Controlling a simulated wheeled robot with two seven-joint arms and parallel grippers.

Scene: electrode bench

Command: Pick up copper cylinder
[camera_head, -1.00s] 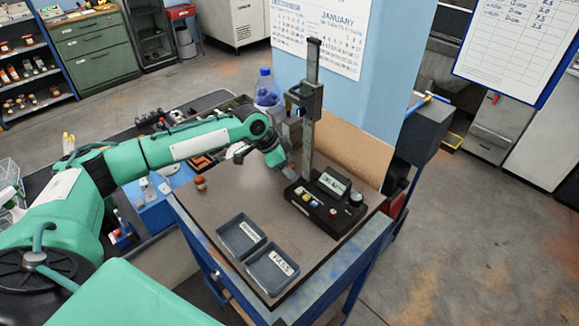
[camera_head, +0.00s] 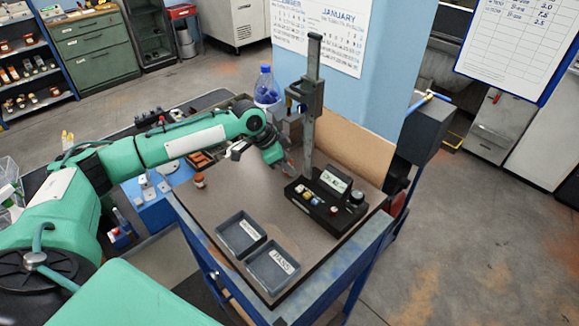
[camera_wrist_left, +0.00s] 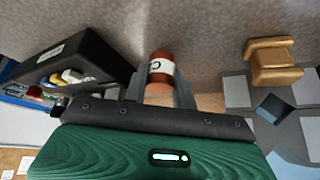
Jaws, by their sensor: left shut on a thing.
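The copper cylinder (camera_wrist_left: 158,75) has a white band marked with a dark "C". In the left wrist view it is between the two fingers of my left gripper (camera_wrist_left: 158,82), which is shut on it. In the head view my left gripper (camera_head: 287,166) is low over the brown bench top, just left of the black gauge. The held cylinder cannot be made out there. I cannot tell whether it touches the bench. My right gripper is not in view.
The black gauge (camera_head: 328,206) with its upright column (camera_head: 309,125) stands close to my left gripper. Two grey trays (camera_head: 240,235) are at the front. A small orange-brown cylinder (camera_head: 199,181) stands at left. A brass spool-shaped piece (camera_wrist_left: 273,62) shows in the left wrist view.

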